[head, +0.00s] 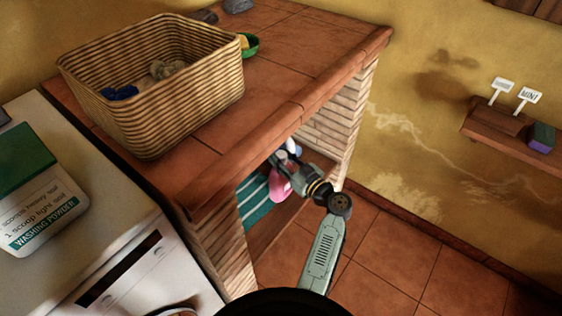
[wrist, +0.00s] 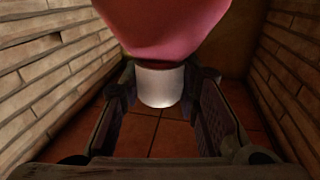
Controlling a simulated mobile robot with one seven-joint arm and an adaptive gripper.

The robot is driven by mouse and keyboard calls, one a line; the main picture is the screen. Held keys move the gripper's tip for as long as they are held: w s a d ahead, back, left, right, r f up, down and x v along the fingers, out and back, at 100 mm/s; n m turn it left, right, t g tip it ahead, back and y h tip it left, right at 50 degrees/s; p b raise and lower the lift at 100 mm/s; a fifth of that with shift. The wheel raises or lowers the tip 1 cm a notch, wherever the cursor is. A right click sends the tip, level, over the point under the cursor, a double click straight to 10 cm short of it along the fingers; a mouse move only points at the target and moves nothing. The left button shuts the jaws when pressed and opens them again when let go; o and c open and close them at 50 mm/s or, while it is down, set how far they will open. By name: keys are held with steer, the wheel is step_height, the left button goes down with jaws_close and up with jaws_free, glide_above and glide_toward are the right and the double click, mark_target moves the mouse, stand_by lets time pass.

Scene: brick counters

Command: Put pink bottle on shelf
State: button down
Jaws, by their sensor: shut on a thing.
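The pink bottle (head: 279,187) is inside the brick recess under the tiled counter, partly hidden by my gripper. My gripper (head: 289,168) reaches into the recess from the right and is shut on the bottle. In the wrist view, the pink body (wrist: 170,28) fills the top and its white cap (wrist: 160,88) sits between the fingers. The shelf board (head: 266,240) is the brown base of the recess. I cannot tell whether the bottle touches it.
Brick walls stand close on both sides of the recess. A teal striped cloth (head: 253,207) lies inside, left of the bottle. A wicker basket (head: 190,95) stands on the counter above. A washing powder box (head: 40,205) sits on the white machine at left. The tiled floor (head: 400,255) at right is clear.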

steer(key=shift+w+a, duration=0.1)
steer(key=shift+w, duration=0.2)
step_height(320, 180, down, 3)
steer(key=shift+f+p, duration=0.2)
steer(key=shift+p, duration=0.2)
steer(key=shift+s+f+b, duration=0.1)
steer(key=shift+f+b, duration=0.7)
steer(key=shift+b, duration=0.35)
steer(key=c, duration=1.3)
jaws_free()
steer(key=shift+f, duration=0.2)
steer(key=shift+o, duration=0.4)
steer(key=shift+r, duration=0.15)
steer(key=shift+r, duration=0.1)
steer(key=r+v, duration=0.1)
steer(key=v, duration=1.1)
